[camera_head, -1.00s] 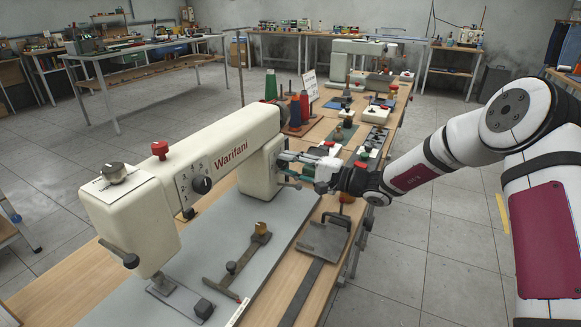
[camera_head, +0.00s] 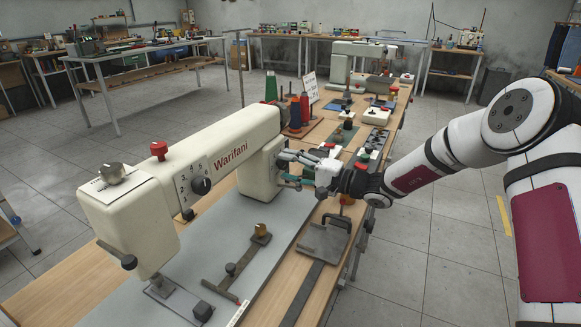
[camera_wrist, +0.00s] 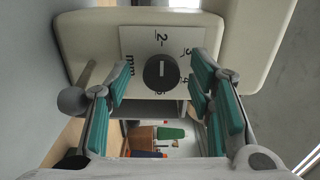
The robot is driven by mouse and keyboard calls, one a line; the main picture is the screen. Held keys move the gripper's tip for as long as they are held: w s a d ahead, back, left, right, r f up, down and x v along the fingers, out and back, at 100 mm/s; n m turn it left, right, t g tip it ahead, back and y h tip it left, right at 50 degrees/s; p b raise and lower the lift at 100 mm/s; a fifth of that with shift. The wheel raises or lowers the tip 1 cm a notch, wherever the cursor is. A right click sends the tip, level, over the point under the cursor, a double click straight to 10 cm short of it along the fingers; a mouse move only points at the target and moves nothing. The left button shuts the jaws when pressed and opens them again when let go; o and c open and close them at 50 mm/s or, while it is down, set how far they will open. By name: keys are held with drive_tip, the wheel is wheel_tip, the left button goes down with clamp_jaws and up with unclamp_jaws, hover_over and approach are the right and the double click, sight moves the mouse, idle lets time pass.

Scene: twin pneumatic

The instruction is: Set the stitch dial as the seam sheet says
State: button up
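The wrist view shows a round dark dial (camera_wrist: 161,73) on a pale scale plate (camera_wrist: 136,42). The scale is turned sideways, with 2, 3, 4 and "mm" readable. A light mark on the dial runs up and down the picture, in line with the 2; I cannot tell which end is the pointer. My gripper (camera_wrist: 161,80) has its teal-padded fingers apart on either side of the dial, with no contact visible. In the head view my gripper (camera_head: 284,168) is at the pillar of the cream sewing machine (camera_head: 225,140). A white sheet (camera_head: 309,87) stands behind it, too small to read.
Another black dial (camera_head: 201,186) sits on the machine's front, and a grey knob (camera_head: 112,173) and red knob (camera_head: 159,150) on top. Thread cones (camera_head: 295,112) stand behind the machine. A grey lever knob (camera_wrist: 74,101) is beside my left finger in the wrist view.

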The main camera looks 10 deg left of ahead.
drive_tip(key=v, duration=1.2)
drive_tip(key=s+r+n+g+h, duration=0.3)
drive_tip(key=s+r+g+h, duration=0.1)
drive_tip(key=s, duration=0.8)
drive_tip(key=s+r+n+g+h, duration=0.3)
drive_tip(key=s+r+g+h, duration=0.1)
drive_tip(key=s, duration=0.8)
drive_tip(key=s+d+r+m+t+h, duration=0.1)
drive_tip(key=s+d+t+h, duration=0.1)
drive_tip(key=s+d+h, duration=0.5)
drive_tip(key=s+d+r+m+t+h, duration=0.1)
drive_tip(key=s+d+h, duration=0.1)
drive_tip(key=s+d, duration=0.95)
wheel_tip(320, 180, up, 14)
drive_tip(key=s+a+t+p, duration=0.2)
drive_tip(key=t+p, duration=0.1)
drive_tip(key=p, duration=0.9)
drive_tip(key=shift+p, duration=0.35)
